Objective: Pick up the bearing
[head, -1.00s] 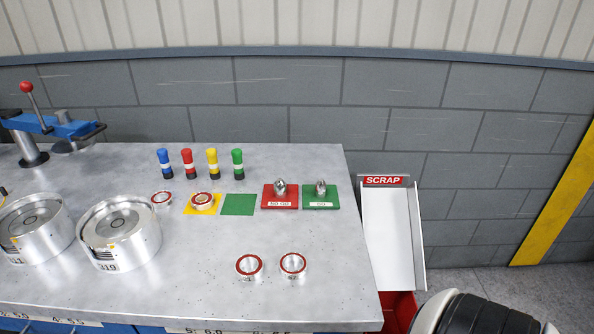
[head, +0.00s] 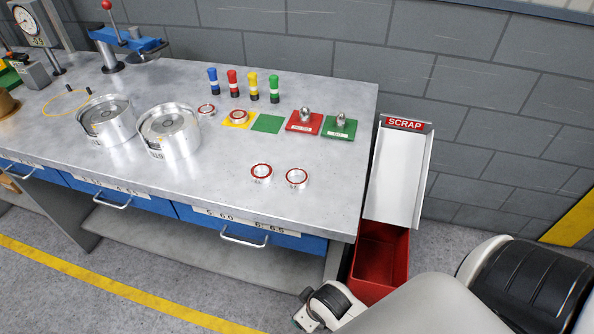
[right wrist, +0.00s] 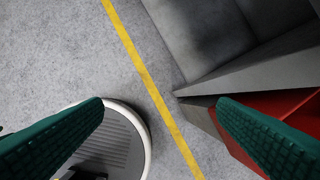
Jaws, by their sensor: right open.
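Several ring-shaped bearings with red faces are on the grey bench (head: 330,110) in the head view. Two stand apart near the front right, a left one (head: 261,173) and a right one (head: 297,178). Another bearing (head: 239,116) sits on a yellow square, and one more (head: 206,110) lies just left of it. My right gripper (right wrist: 160,108) shows two green fingers spread wide with nothing between them. It is over the floor beside the bench, away from the bearings; no bearing shows in the right wrist view. My left gripper is out of view.
Two metal housings (head: 168,135) (head: 105,122) stand left of the bearings. Several coloured posts, a green square (head: 268,124), a red plate (head: 305,122) and a green plate (head: 339,126) line the back. The scrap chute (head: 398,175) and red bin (head: 381,265) flank the bench's right end.

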